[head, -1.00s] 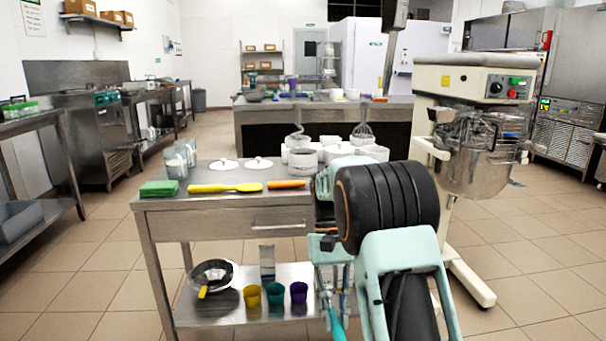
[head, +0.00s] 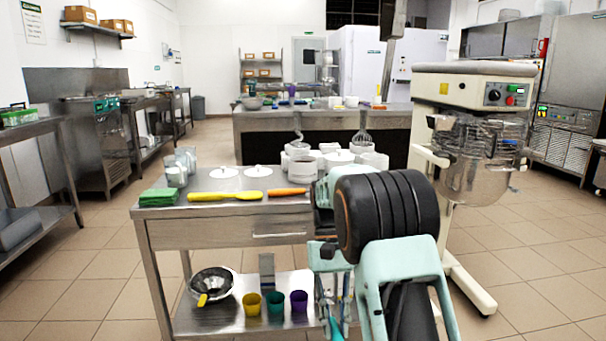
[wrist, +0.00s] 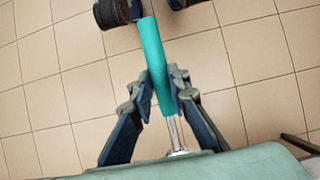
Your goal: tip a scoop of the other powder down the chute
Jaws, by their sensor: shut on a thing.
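My gripper (wrist: 164,90) is shut on a teal handle (wrist: 157,55) with a thin metal shaft, in the wrist view. The handle's teal end (head: 337,328) also shows low in the head view, beside the steel table's right end. The head of this tool is hidden, so I cannot tell whether it holds powder. White tubs (head: 300,165) stand at the back right of the steel table (head: 215,232), partly behind my arm; their contents cannot be seen. I cannot make out a chute in either view.
A cream mixer (head: 470,85) with a steel bowl stands right of the table. A yellow spatula (head: 225,196), an orange-handled tool (head: 288,192) and a green cloth (head: 159,197) lie on top. Coloured cups (head: 275,303) and a bowl (head: 212,283) are on the lower shelf. Floor at left is clear.

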